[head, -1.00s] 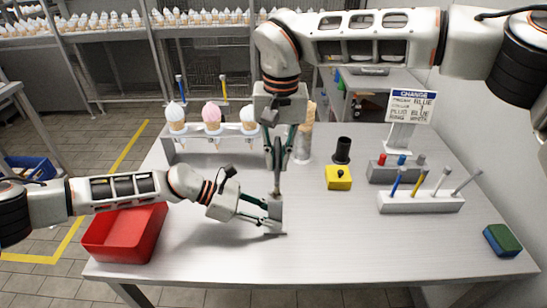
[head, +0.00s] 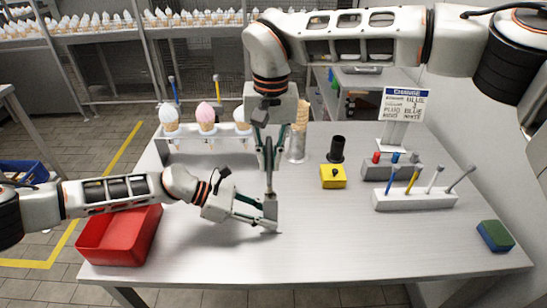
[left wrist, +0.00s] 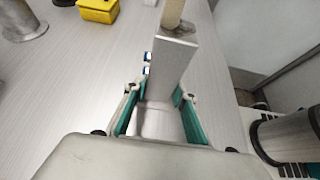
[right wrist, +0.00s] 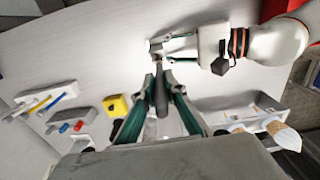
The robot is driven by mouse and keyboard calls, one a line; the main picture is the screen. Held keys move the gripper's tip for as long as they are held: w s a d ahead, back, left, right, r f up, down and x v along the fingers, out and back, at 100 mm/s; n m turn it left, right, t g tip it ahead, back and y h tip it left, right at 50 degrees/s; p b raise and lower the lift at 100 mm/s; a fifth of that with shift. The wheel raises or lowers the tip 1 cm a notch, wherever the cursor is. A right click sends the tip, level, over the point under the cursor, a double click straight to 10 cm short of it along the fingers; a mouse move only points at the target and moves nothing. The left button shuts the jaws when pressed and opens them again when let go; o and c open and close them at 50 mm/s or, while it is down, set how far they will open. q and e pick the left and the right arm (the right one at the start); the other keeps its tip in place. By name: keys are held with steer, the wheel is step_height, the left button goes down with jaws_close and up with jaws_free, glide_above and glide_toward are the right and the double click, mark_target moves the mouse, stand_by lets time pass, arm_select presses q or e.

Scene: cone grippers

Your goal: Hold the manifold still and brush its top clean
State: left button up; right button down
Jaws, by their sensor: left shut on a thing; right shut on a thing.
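The manifold (head: 270,210) is a small grey metal block standing at the front middle of the table. My left gripper (head: 264,220) is shut on it from the left side. In the left wrist view the manifold (left wrist: 172,65) rises between the fingers. My right gripper (head: 268,158) points down above it, shut on a brush (head: 268,181) with a slim grey handle, held nearly upright. The brush's lower end is at the manifold's top; in the left wrist view its tan part (left wrist: 174,12) shows just beyond the top edge. Exact contact is hard to tell.
A red tray (head: 90,248) lies at the left. Behind stand a cone rack (head: 185,143), a metal cup (head: 296,150), a black cylinder (head: 338,148) and a yellow block (head: 333,182). A tool rack (head: 415,204), sign (head: 404,104) and sponge (head: 494,236) are at the right.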

steer(key=shift+a, duration=0.45)
steer(key=shift+d+f, duration=0.1)
steer(key=shift+d, duration=1.05)
steer(key=shift+a, duration=0.15)
steer(key=shift+a, duration=0.8)
steer(key=shift+d, duration=0.1)
steer(key=shift+d, duration=1.05)
